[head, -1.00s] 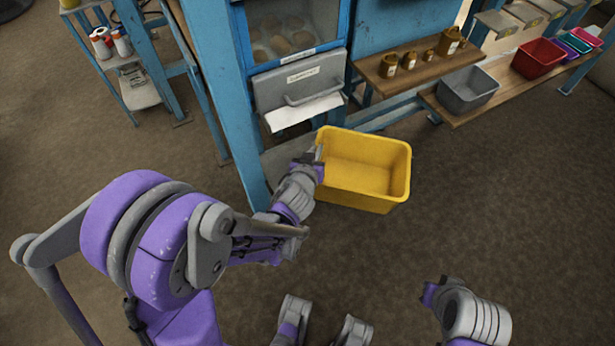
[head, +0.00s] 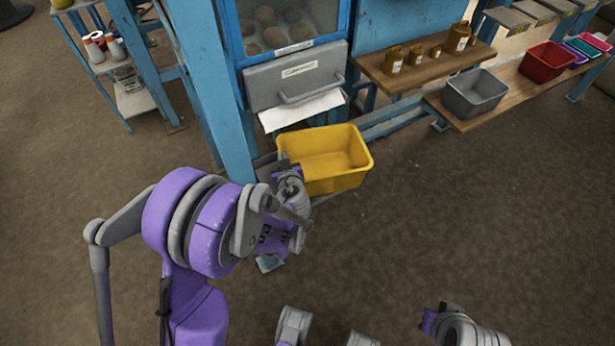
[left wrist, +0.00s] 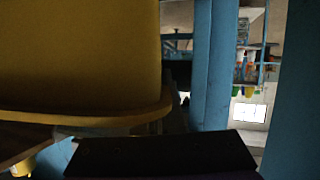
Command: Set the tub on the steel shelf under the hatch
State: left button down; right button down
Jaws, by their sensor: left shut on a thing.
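The yellow tub (head: 335,176) is upright and empty in the head view, below the grey hatch (head: 296,76) with its label and handle. My left gripper (head: 282,170) is shut on the tub's near left side. In the left wrist view the tub (left wrist: 80,55) fills the upper left, its rim above a dark gripper part (left wrist: 160,157). A little of the grey steel shelf (head: 264,164) shows left of the tub. The tub hides the rest, and I cannot tell whether they touch. My right gripper is not clearly in view.
A blue post (head: 222,90) stands close left of the tub. A white sheet (head: 300,110) hangs below the hatch. At right, a wooden bench (head: 500,102) holds a grey bin (head: 473,92) and a red bin (head: 548,62).

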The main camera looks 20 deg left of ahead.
pick_arm(q)
jog(key=a+f+n+g+y+b, duration=0.2)
jog(key=a+f+n+b, duration=0.1)
jog(key=f, duration=0.5)
jog(key=shift+w+a+f+y, duration=0.3)
jog(key=shift+w+a+f, duration=0.1)
jog(key=shift+a, duration=0.3)
jog(key=c, duration=1.4)
grip_release()
jog(key=shift+f, duration=0.1)
jog(key=o, duration=0.4)
jog(key=shift+c, duration=0.2)
